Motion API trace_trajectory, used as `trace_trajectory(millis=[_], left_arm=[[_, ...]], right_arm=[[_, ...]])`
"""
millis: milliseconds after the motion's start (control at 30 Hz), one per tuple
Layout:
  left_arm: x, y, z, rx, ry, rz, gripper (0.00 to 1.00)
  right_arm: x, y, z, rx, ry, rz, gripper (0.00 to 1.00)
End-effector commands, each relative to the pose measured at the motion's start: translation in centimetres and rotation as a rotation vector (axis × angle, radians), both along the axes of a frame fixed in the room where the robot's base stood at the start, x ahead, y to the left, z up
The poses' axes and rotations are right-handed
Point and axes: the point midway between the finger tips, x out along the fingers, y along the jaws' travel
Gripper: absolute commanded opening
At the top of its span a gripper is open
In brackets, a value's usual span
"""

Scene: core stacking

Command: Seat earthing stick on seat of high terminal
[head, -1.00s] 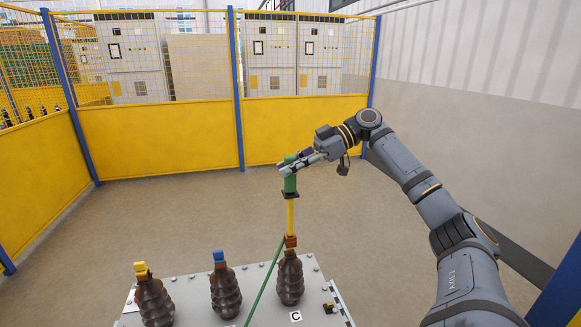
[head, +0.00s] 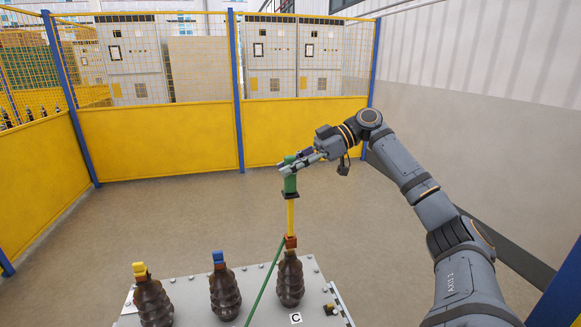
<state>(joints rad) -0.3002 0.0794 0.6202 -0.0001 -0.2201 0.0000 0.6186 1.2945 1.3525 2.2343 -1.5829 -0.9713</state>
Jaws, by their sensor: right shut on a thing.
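The earthing stick has a green handle (head: 290,184), a yellow shaft (head: 291,217) and an orange-brown block (head: 291,242) at its lower end. It stands upright. My right gripper (head: 293,163) is shut on the upper part of the green handle. The block meets the top of the dark ribbed terminal (head: 290,280) beside the letter C; whether it is fully seated cannot be told from here. A green cable (head: 264,283) runs from the block down to the left. My left gripper is not in view.
A yellow-capped terminal (head: 153,302) and a blue-capped terminal (head: 224,290) stand to the left on the same grey bolted top (head: 192,293). Yellow mesh fence panels (head: 160,141) with blue posts surround open floor. Grey cabinets (head: 270,60) stand behind the fence.

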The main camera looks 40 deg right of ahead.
Motion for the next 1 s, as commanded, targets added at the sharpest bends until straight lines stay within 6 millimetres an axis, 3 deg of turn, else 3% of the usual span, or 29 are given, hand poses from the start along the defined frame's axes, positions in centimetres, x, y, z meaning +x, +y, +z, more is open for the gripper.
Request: trace_trajectory(millis=[1000], left_arm=[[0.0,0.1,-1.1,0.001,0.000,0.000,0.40]], right_arm=[[0.0,0.0,-0.6,0.001,-0.002,0.000,0.00]])
